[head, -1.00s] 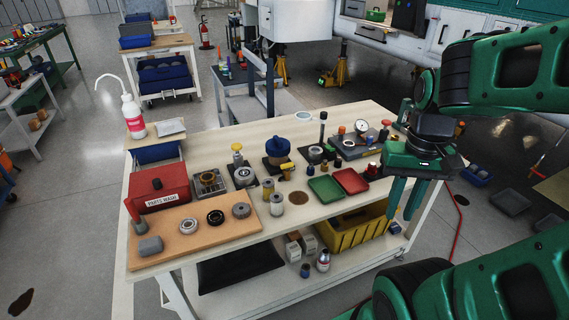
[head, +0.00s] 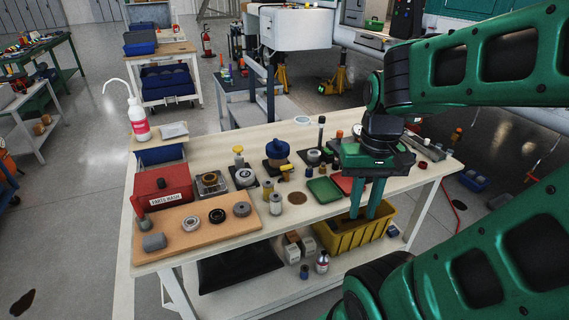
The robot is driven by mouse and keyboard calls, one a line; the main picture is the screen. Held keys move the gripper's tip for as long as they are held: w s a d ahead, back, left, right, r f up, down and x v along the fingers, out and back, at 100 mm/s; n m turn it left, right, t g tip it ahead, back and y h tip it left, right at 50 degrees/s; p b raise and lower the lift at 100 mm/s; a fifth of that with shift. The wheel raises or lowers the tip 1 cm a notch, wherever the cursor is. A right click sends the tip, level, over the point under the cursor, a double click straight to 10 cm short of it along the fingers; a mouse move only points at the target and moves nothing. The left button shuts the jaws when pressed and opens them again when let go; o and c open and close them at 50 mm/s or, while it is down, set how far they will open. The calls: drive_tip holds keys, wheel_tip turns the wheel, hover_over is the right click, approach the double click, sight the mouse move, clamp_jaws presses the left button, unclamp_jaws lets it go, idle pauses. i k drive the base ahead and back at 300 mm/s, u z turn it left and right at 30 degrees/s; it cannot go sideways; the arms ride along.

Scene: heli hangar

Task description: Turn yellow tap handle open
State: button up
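A small pot with a blue lid (head: 277,149) stands on a dark base mid-bench. A small yellow tap handle (head: 259,168) shows at its front, toward the bench's near side; its exact angle is too small to tell. Another yellow knob (head: 238,150) tops a post just left of the pot. My gripper (head: 363,212) points down, right of the pot and at the bench's front edge. Its two green fingers are apart with nothing between them. In the picture the fingers overlap the red tray and the yellow bin; contact cannot be told.
A green tray (head: 323,190) and a partly hidden red tray (head: 341,180) lie right of the pot. Two small cylinders (head: 275,203) stand in front of it. A red parts-wash box (head: 162,189) is at left. A yellow bin (head: 345,236) sits on the lower shelf.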

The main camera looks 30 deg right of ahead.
sight(286, 168)
drive_tip(key=z, duration=0.05)
drive_tip(key=k, duration=0.3)
drive_tip(key=z, duration=0.8)
drive_tip(key=i, duration=1)
